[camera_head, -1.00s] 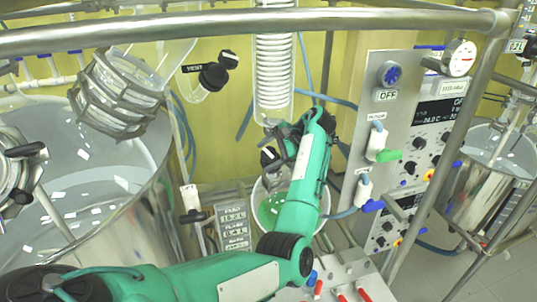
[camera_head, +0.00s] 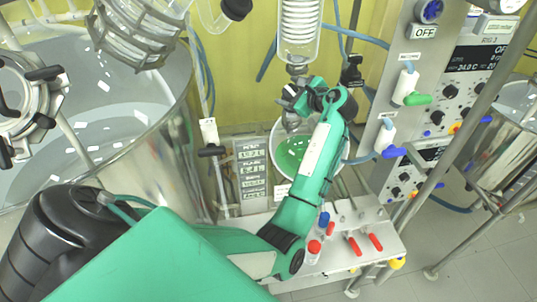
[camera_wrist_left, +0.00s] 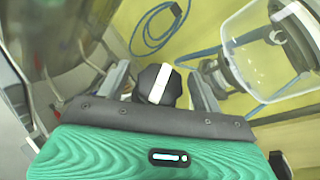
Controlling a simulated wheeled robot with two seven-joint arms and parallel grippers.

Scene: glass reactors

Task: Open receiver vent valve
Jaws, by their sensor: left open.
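My left gripper (camera_head: 308,98) is just under the glass condenser (camera_head: 298,35) and above the receiver flask (camera_head: 283,148), which holds green liquid. The left wrist view shows its two grey fingers apart, with a black knob with a white stripe (camera_wrist_left: 160,84) in the gap between them. The knob seems clear of both fingers, but contact cannot be told. In the head view a small black-and-white part (camera_head: 289,93) at the gripper's left may be this knob; the gripper partly hides that spot. My right gripper is not in view.
A control panel (camera_head: 420,70) with green- and blue-handled valves stands to the right. A large steel vessel (camera_head: 165,150) is at the left. A small bench (camera_head: 385,222) with red-handled parts is below. Another black fitting (camera_head: 352,72) stands right of the gripper.

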